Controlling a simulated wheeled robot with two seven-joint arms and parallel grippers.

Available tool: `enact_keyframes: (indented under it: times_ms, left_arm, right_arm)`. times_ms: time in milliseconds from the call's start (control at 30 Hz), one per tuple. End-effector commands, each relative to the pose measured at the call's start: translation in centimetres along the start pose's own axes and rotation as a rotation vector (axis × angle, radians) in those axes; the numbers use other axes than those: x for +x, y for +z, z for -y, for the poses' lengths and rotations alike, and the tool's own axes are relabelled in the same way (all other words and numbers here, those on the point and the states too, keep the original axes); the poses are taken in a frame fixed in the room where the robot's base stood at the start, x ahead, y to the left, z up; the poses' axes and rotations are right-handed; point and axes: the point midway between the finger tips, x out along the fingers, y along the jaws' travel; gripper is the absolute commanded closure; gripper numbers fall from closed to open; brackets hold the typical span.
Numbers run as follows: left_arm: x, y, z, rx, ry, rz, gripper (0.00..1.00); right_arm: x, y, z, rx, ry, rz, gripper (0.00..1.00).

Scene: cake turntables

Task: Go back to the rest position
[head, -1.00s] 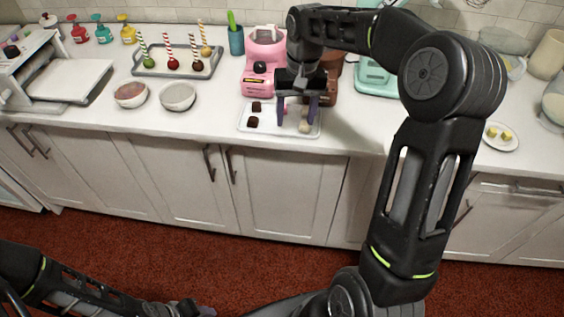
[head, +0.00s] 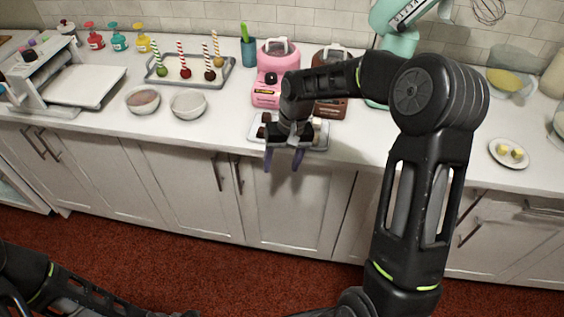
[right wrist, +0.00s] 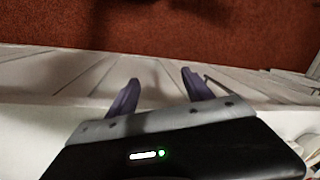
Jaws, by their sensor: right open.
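My right gripper (head: 284,161) is open and empty. It hangs in front of the counter's front edge, with cabinet doors behind its purple fingers in the head view. The right wrist view shows both fingers (right wrist: 160,83) spread apart, with nothing between them and the counter edge and red floor beyond. A small white tray (head: 318,147) with dark and pale pieces lies on the counter behind this gripper, partly hidden by it. My left arm lies low at the bottom left of the head view; its gripper is cut off by the lower edge, so its jaws do not show clearly.
The counter (head: 215,140) holds a pink machine (head: 266,97), a brown machine (head: 331,104), two bowls (head: 188,104), a grey tray of cake pops (head: 221,78) and a plate of yellow pieces (head: 509,153). Free room lies over the red floor (head: 180,260).

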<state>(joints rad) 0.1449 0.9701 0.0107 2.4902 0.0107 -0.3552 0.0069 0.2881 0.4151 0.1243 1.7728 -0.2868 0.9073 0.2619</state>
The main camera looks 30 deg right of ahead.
Motion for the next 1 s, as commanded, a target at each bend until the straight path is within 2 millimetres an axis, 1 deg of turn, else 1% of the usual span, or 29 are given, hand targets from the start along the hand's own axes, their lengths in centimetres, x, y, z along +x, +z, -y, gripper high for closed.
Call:
enact_keyframes:
  times_ms: [300, 333, 367, 467, 567, 600, 667, 700, 767, 800, 867, 900, 1000]
  left_arm:
    - [-0.1, -0.1, -0.1, 0.003, 0.003, -0.003, 0.54]
    - [-0.2, -0.3, -0.2, 0.004, 0.006, -0.006, 0.54]
    - [-0.1, -0.2, -0.2, 0.004, 0.006, -0.006, 0.54]
    - [-0.1, -0.2, -0.2, 0.004, 0.005, -0.005, 0.54]
    - [-0.1, -0.2, -0.2, 0.004, 0.005, -0.005, 0.54]
    - [-0.1, -0.2, -0.2, 0.004, 0.005, -0.004, 0.54]
    - [-0.1, -0.2, -0.2, 0.003, 0.005, -0.004, 0.54]
    - [-0.1, -0.2, -0.2, 0.003, 0.005, -0.004, 0.54]
    - [-0.1, -0.2, -0.2, 0.003, 0.005, -0.004, 0.54]
    - [-0.1, -0.2, -0.2, 0.003, 0.005, -0.004, 0.54]
    - [-0.1, -0.2, -0.2, 0.003, 0.005, -0.004, 0.54]
    - [-0.1, -0.2, -0.2, 0.003, 0.005, -0.004, 0.54]
    - [-0.1, -0.2, -0.2, 0.003, 0.005, -0.004, 0.54]
  right_arm:
    - [0.0, 0.0, 0.0, 0.000, 0.000, 0.000, 0.41]
    - [0.2, 0.1, 0.1, -0.001, -0.001, 0.002, 0.41]
    - [0.6, 0.2, 0.3, -0.005, -0.005, 0.004, 0.41]
    - [3.0, 1.1, 1.4, -0.023, -0.029, 0.013, 0.41]
    - [7.0, 3.0, 3.2, -0.051, -0.069, 0.025, 0.41]
    - [9.1, 4.1, 4.2, -0.062, -0.090, 0.030, 0.41]
    - [12.3, 6.3, 5.6, -0.078, -0.123, 0.038, 0.41]
    - [14.4, 8.1, 6.5, -0.089, -0.144, 0.043, 0.41]
    - [17.6, 11.3, 7.7, -0.098, -0.171, 0.051, 0.41]
    - [19.4, 13.6, 8.4, -0.100, -0.186, 0.054, 0.41]
    - [21.8, 17.1, 9.0, -0.104, -0.201, 0.058, 0.41]
    - [23.0, 19.4, 9.2, -0.105, -0.206, 0.058, 0.41]
    - [24.9, 24.2, 9.0, -0.107, -0.202, 0.055, 0.41]
